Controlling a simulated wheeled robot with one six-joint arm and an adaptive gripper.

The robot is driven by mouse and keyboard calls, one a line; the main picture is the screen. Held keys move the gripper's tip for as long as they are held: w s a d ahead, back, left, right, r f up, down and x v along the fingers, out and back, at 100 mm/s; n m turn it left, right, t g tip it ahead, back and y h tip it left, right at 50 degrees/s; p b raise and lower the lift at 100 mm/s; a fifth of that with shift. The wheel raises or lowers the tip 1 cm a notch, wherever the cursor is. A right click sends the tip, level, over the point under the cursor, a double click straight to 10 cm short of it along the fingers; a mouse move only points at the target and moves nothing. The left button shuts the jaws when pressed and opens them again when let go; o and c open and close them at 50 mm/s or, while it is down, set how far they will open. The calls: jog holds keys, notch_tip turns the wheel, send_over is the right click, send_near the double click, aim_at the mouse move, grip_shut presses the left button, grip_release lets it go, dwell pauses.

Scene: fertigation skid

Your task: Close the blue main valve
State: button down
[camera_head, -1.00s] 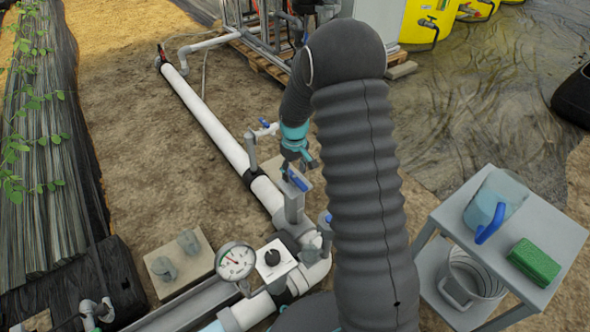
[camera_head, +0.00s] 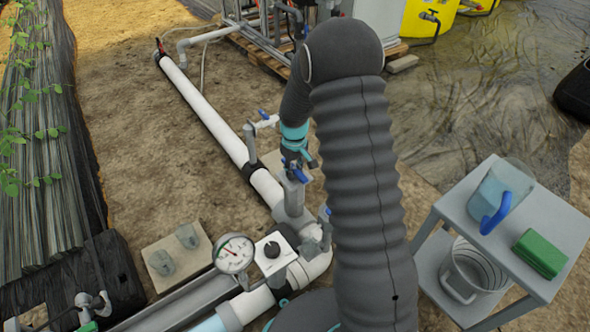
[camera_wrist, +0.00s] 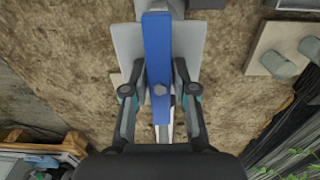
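The blue main valve's lever (camera_wrist: 157,60) is a straight blue bar with a bolt, seen lengthwise in the wrist view above a grey valve body (camera_wrist: 128,48). In the head view the lever (camera_head: 300,176) shows just under my gripper (camera_head: 297,160), on the grey valve standing on the white pipe. In the wrist view my gripper (camera_wrist: 159,82) has one finger on each side of the lever's near part. The fingers are spread, with narrow gaps beside the bar. Finger contact with the lever is not visible.
Smaller blue-handled valves stand on the pipe behind (camera_head: 263,117) and in front (camera_head: 325,214). A pressure gauge (camera_head: 234,254) and a white box with a black knob (camera_head: 273,252) are close in front. A grey trolley (camera_head: 562,215) stands at right. Bare soil lies left of the pipe.

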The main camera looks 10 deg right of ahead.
jog(key=m, duration=1.4)
jog(key=shift+m, duration=0.4)
jog(key=m, duration=0.4)
jog(key=shift+m, duration=0.3)
jog(key=c, duration=0.8)
grip_release()
jog(key=shift+c, duration=0.2)
notch_tip(320, 180, up, 10)
jog(key=p, duration=0.6)
jog(key=shift+r, duration=0.1)
